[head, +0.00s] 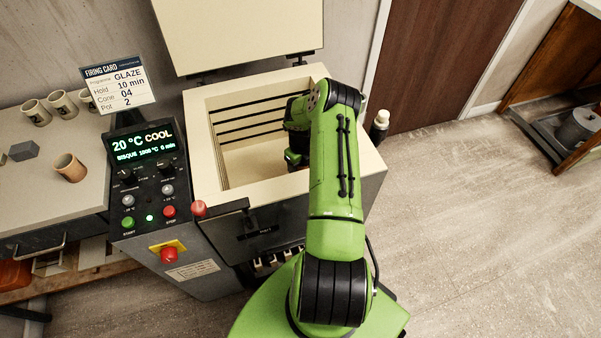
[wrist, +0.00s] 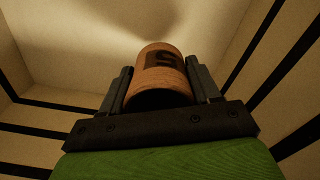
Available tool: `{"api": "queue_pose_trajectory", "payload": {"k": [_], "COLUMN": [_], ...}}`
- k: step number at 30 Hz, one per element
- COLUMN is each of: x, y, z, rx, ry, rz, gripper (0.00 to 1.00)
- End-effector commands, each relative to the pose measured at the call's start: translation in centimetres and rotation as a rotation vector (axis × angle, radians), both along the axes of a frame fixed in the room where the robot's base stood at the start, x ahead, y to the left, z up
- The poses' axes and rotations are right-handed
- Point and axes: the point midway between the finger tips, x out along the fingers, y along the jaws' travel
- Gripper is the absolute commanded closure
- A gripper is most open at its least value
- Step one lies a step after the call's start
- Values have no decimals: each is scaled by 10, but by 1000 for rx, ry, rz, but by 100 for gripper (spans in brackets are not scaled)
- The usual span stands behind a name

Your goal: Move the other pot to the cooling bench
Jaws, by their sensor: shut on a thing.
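The pot (wrist: 162,62) is an orange-brown cylinder with a dark square mark bearing a pale character. In the wrist view it sits between the two fingers of my gripper (wrist: 160,80), which is shut on it. In the head view my gripper (head: 296,158) reaches down inside the open kiln (head: 218,175); the held pot is hidden there. Another brown pot (head: 70,167) stands on the pale bench (head: 60,195) at the left. I cannot tell whether the held pot touches the kiln floor.
Several pale mugs (head: 62,103) and a grey block (head: 23,151) are on the left bench. The kiln's control panel (head: 143,155) reads 20 °C COOL. The kiln lid (head: 240,35) is raised. A firing card (head: 118,85) stands above the panel.

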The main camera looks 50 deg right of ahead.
Motion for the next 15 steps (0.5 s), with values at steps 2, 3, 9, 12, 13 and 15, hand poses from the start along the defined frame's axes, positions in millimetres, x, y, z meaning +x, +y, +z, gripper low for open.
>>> {"api": "queue_pose_trajectory", "payload": {"k": [2, 3, 9, 12, 13, 15], "x": [0, 0, 0, 0, 0, 0], "y": [0, 0, 0, 0, 0, 0], "z": [21, 27, 37, 36, 36, 36], "rx": [-1, -1, 0, 0, 0, 0], "ry": [-1, 0, 1, 1, 1, 1], "rz": [0, -1, -1, -1, -1, -1], "gripper": [72, 72, 72, 72, 72, 72]}}
